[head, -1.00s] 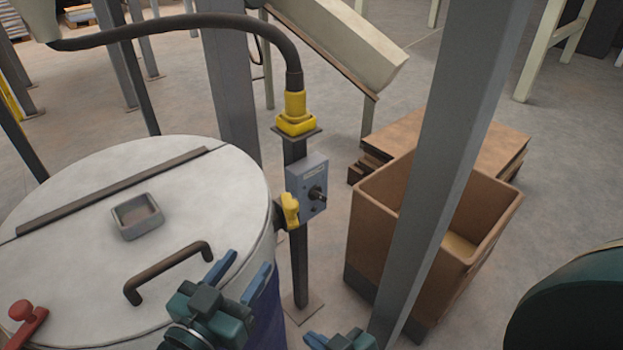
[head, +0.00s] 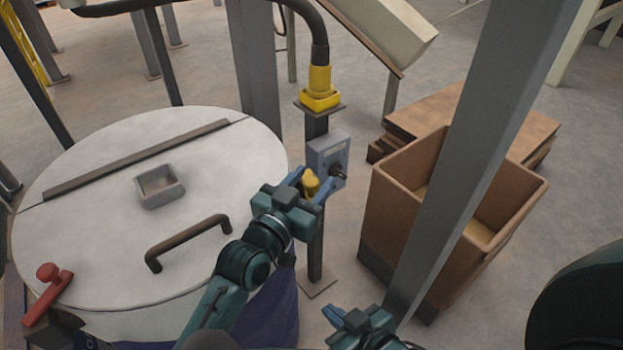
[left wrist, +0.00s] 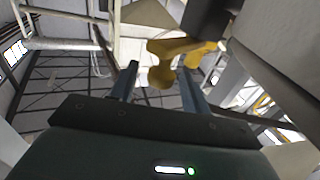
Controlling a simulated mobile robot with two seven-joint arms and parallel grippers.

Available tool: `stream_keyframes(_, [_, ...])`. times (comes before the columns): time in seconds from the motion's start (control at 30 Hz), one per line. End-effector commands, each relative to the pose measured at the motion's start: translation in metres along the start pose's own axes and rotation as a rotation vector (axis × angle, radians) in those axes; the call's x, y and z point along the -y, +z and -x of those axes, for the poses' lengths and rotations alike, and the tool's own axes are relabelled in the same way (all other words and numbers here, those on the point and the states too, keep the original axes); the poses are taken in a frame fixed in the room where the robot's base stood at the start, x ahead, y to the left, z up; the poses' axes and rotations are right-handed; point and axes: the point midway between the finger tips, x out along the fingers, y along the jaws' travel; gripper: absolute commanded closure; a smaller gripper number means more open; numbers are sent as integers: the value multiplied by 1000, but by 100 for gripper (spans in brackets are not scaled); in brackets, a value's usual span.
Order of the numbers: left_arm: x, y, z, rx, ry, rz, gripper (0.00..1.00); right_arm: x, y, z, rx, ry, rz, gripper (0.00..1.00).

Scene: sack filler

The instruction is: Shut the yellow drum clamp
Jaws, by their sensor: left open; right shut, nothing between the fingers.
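The yellow drum clamp (head: 311,181) is at the right side of the white-lidded drum (head: 100,230), below the small grey control box. My left gripper (head: 314,186) is open, with its blue fingers on either side of the clamp in the head view. In the left wrist view the yellow clamp (left wrist: 163,76) shows between and just beyond the open fingertips. I cannot tell whether the fingers touch it. My gripper hides the clamp's lower part in the head view. My right gripper (head: 345,314) is low in the head view, shut and empty.
A grey control box (head: 330,155) with a black knob sits on a dark post beside the clamp. A yellow hose fitting (head: 320,90) is above it. A grey column (head: 480,150) stands before a brown bin (head: 395,215). The lid has a dark handle (head: 188,243) and red lever (head: 46,295).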

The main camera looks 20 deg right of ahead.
Motion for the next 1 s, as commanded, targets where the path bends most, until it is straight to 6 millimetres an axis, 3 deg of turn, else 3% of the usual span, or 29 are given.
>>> stream_keyframes(0.37, [0, 0, -5, 0, 0, 0, 54, 0, 0, 0, 1, 1, 0, 100])
stream_keyframes(0.9, [0, 0, -5, 0, 0, 0, 98, 0, 1, 0, 1, 0, -1, 100])
stream_keyframes(1.0, [0, 0, -5, 0, 0, 0, 100, 0, 1, 0, 1, 0, -1, 100])
